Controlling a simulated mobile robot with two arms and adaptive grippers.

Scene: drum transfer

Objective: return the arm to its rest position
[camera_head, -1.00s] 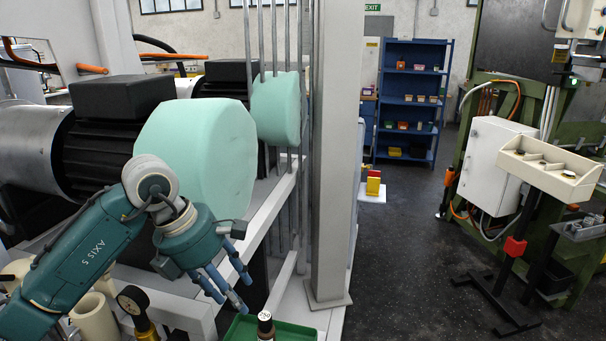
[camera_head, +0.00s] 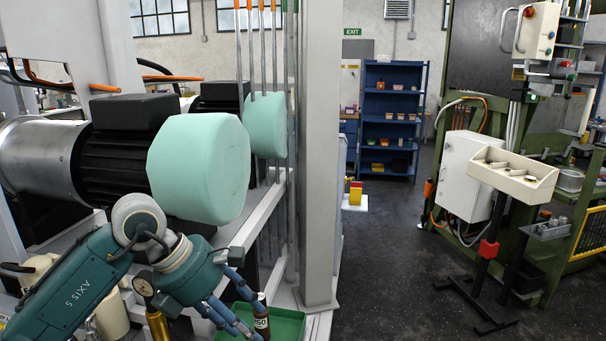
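My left arm comes in from the lower left, and its gripper (camera_head: 243,306) points down and right at the bottom of the view. Its blue-grey fingers are spread apart with nothing visible between them, so it looks open. My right gripper is not in view.
A machine with a pale green drum end (camera_head: 200,168) stands close above my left arm. A grey post (camera_head: 318,150) rises right of the tray. A brass-bodied gauge (camera_head: 145,288) is beside my wrist. The dark floor (camera_head: 385,260) at centre right is clear, before a bin stand (camera_head: 512,178).

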